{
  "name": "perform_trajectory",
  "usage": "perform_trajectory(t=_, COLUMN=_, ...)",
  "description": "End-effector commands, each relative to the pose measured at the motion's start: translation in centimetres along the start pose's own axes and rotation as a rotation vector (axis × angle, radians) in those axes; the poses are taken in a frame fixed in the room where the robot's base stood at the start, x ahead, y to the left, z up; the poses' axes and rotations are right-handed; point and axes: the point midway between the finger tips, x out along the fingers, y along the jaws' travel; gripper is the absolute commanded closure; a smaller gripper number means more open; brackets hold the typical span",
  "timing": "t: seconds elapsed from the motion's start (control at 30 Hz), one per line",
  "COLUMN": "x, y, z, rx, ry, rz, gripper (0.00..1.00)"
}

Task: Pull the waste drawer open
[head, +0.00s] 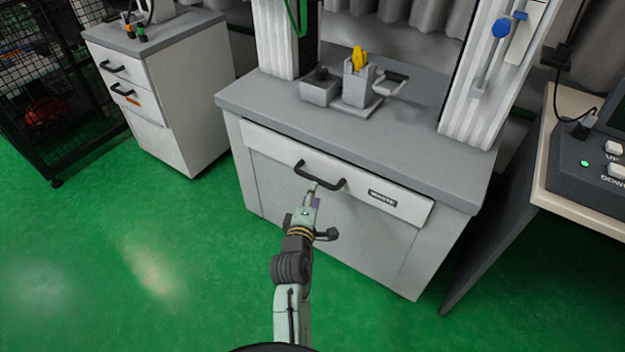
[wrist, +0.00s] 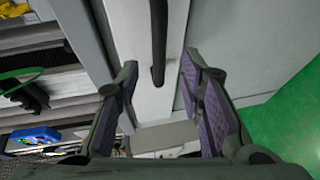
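The waste drawer (head: 270,147) is the wide white drawer under the grey worktop, with a dark WASTE label (head: 382,198). Its front sits close against the cabinet and it looks shut. Its black bar handle (head: 320,178) is at the middle of the front. My gripper (head: 314,192) is just in front of the handle. In the wrist view, my gripper (wrist: 160,68) is open, with purple-padded fingers on either side of the handle's line. The handle (wrist: 158,45) lies ahead, between the fingertips. I cannot tell whether either finger touches it.
The worktop (head: 430,150) carries a grey fixture with a yellow part (head: 358,60) between white columns. A white drawer cabinet (head: 180,90) stands at the left, and a control desk (head: 565,150) at the right. Green floor (head: 150,270) in front is clear.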

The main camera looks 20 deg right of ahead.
Motion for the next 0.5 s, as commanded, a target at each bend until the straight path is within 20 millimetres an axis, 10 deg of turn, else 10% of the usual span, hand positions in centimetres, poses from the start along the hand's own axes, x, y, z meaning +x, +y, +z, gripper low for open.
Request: perform_trajectory(t=0.5, x=7.4, y=0.1, z=-0.2, rx=0.003, ry=0.003, rz=0.002, gripper=0.65)
